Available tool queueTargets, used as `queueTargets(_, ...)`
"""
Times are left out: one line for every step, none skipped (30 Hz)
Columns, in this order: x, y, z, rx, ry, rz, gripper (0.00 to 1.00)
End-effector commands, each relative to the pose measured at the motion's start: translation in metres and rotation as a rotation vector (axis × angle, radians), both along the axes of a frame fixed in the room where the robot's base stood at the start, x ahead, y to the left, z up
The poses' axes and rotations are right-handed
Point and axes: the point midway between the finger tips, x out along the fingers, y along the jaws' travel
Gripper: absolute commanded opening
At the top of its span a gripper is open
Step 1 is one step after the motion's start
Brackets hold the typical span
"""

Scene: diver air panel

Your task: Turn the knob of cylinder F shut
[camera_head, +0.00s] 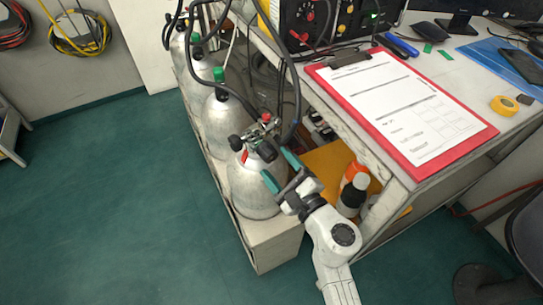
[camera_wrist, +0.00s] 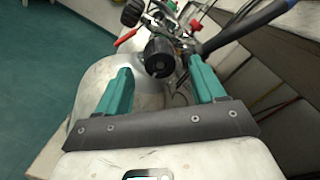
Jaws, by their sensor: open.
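The nearest silver cylinder (camera_head: 255,190) stands at the front end of a row, with a valve and black knobs on top. No letter is readable on it, so I cannot tell for sure that it is cylinder F. In the wrist view a round black knob (camera_wrist: 158,57) faces me, just beyond and between my fingertips. My gripper (camera_head: 279,168) is open beside the valve, with its two green fingers apart. In the wrist view the gripper (camera_wrist: 160,72) holds nothing, and I see no contact with the knob.
A second black knob (camera_wrist: 132,12) and a red lever (camera_wrist: 126,37) sit close by the valve. A black hose (camera_wrist: 245,25) runs past the right finger. More cylinders (camera_head: 222,120) stand behind. The bench with a red clipboard (camera_head: 400,110) is at right; green floor (camera_head: 110,210) at left is clear.

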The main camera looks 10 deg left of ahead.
Motion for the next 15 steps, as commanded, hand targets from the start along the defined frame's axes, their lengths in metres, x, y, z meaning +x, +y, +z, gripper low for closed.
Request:
queueTargets(0.007,0.006,0.000,0.000,-0.002,0.003,0.69)
queueTargets(0.010,0.009,0.000,0.000,-0.002,0.003,0.69)
queueTargets(0.014,0.013,-0.001,0.000,0.000,0.003,0.69)
queueTargets(0.016,0.015,-0.001,0.000,-0.001,0.002,0.69)
queueTargets(0.019,0.016,0.000,0.000,-0.001,0.002,0.69)
queueTargets(0.021,0.018,-0.001,0.000,0.000,0.002,0.69)
queueTargets(0.023,0.020,-0.001,0.000,0.000,0.002,0.69)
queueTargets(0.024,0.021,-0.001,-0.001,0.000,0.002,0.69)
queueTargets(0.026,0.022,0.000,-0.001,-0.001,0.001,0.69)
queueTargets(0.027,0.022,0.000,-0.001,-0.001,0.001,0.69)
queueTargets(0.027,0.023,0.000,-0.001,-0.001,0.001,0.69)
queueTargets(0.027,0.023,0.000,0.000,0.000,0.001,0.69)
queueTargets(0.027,0.023,0.000,0.000,0.001,0.001,0.69)
queueTargets(0.028,0.023,0.000,0.000,0.001,0.001,0.69)
queueTargets(0.027,0.023,0.000,0.000,0.001,0.001,0.69)
